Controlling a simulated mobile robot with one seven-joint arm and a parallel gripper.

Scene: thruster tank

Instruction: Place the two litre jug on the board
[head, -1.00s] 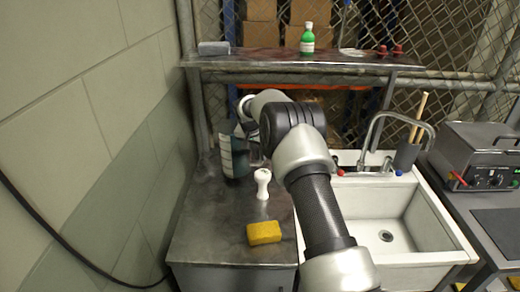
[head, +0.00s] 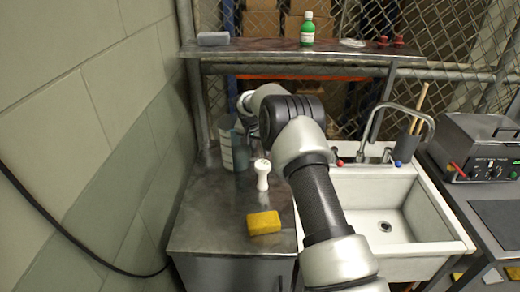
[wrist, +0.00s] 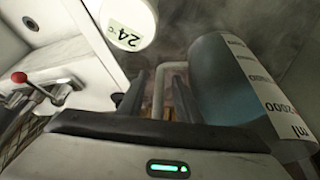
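The two litre jug (head: 235,150) is blue-grey with a white scale label. It stands on the left dark counter near the wall. In the wrist view the jug (wrist: 232,85) fills the right side, with "2000 ml" on it. My gripper (wrist: 158,92) has its two fingers apart, and the jug's pale handle (wrist: 171,66) shows between them. I see a gap beside the handle, so it does not look clamped. In the head view my arm partly hides the gripper. A dark flat panel (head: 500,218) lies at the far right; I cannot tell if it is the board.
A white upright thermometer-like object (head: 262,175) stands close to the jug and reads 24 °C in the wrist view. A yellow sponge (head: 263,222) lies in front. A sink (head: 440,240) with a tap is to the right. A shelf (head: 350,50) crosses above the counter.

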